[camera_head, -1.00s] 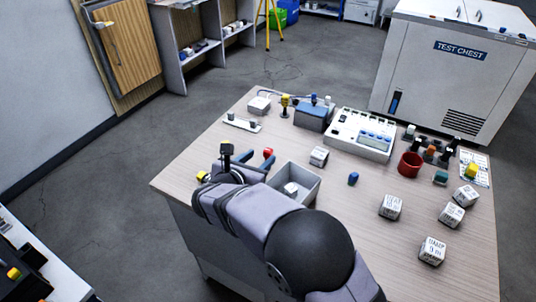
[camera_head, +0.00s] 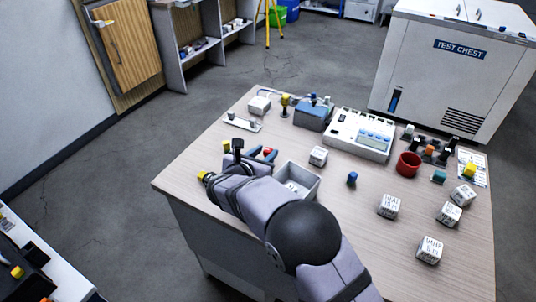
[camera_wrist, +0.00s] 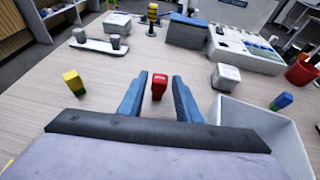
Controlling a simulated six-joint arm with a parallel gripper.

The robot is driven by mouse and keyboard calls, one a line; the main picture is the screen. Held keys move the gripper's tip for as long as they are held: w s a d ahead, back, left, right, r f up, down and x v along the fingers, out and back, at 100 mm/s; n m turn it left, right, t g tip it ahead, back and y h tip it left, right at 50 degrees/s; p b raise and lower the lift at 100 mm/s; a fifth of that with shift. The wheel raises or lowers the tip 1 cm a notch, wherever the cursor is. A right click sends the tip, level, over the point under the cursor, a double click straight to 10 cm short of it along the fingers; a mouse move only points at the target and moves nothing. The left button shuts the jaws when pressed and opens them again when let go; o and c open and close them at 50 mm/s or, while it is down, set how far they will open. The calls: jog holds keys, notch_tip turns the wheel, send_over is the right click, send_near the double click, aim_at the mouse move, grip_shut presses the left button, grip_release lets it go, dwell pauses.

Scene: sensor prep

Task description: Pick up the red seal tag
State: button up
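The red seal tag (camera_wrist: 159,86) stands on the table, between the two blue fingers of my gripper (camera_wrist: 157,88) in the wrist view. The fingers are apart, with a gap showing on each side of the tag. In the head view the red tag (camera_head: 268,151) shows just at the fingertips of my gripper (camera_head: 264,154). My arm hides part of the table around it.
A grey open tray (camera_wrist: 262,130) stands close on the right of my gripper. A yellow-topped piece (camera_wrist: 74,82) stands to the left. White labelled cubes, a blue piece (camera_head: 352,178) and a red cup (camera_head: 408,165) lie further right. A white holder (camera_wrist: 100,44) is behind.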

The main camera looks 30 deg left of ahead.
grip_shut()
jog(key=shift+r, duration=0.1)
